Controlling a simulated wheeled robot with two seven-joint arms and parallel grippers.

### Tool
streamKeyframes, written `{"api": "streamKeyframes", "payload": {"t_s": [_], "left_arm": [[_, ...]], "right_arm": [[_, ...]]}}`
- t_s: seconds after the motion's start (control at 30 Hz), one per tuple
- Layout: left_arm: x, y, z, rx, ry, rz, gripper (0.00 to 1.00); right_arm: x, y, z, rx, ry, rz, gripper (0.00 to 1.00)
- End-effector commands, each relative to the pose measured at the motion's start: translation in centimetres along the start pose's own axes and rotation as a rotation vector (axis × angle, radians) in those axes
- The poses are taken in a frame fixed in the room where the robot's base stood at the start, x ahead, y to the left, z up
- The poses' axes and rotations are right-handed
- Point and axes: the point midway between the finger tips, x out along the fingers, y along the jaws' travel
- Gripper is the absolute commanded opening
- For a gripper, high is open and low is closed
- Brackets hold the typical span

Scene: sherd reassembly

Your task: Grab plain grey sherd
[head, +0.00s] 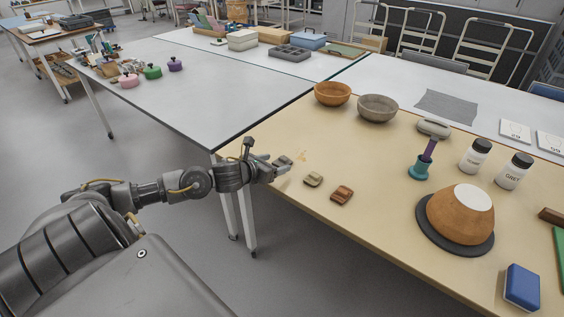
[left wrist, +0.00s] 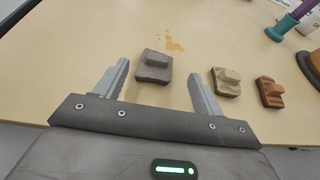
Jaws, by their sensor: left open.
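The plain grey sherd (left wrist: 154,67), a dark grey block with a raised knob, lies on the tan table in the left wrist view. In the head view it shows at the table's near-left edge (head: 284,160), partly merged with the gripper. My left gripper (head: 270,165) is open, its fingers pointing at this sherd. In the left wrist view the sherd is between the fingertips (left wrist: 160,72), nearer the left one, with no clear contact. A tan sherd (head: 313,179) and a red-brown sherd (head: 342,193) lie to its right. My right gripper is out of view.
An orange bowl (head: 333,94) and a grey bowl (head: 377,108) stand farther back. A teal holder (head: 419,168), a domed terracotta pot (head: 460,219) on a dark disc and a blue block (head: 522,286) are to the right. The table's edge runs close by the sherds.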

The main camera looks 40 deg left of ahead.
Motion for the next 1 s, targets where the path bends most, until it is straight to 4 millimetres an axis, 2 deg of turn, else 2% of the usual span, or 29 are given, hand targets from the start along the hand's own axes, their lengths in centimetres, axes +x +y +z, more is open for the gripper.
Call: {"api": "streamKeyframes", "payload": {"t_s": [0.23,0.4,0.53,0.83,1.0], "left_arm": [[0.8,0.1,0.2,-0.002,-0.002,0.001,0.69],[3.3,0.4,0.5,-0.005,-0.003,0.002,0.69],[4.9,0.5,0.3,-0.003,-0.002,0.003,0.69],[5.4,0.5,0.3,0.000,-0.001,0.001,0.69],[5.4,0.5,0.3,0.000,-0.001,0.002,0.48]], "right_arm": [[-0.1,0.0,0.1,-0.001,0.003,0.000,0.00],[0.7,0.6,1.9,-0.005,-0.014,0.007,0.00],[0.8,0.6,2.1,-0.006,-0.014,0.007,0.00],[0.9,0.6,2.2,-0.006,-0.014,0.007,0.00],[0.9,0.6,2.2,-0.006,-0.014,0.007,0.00]]}}
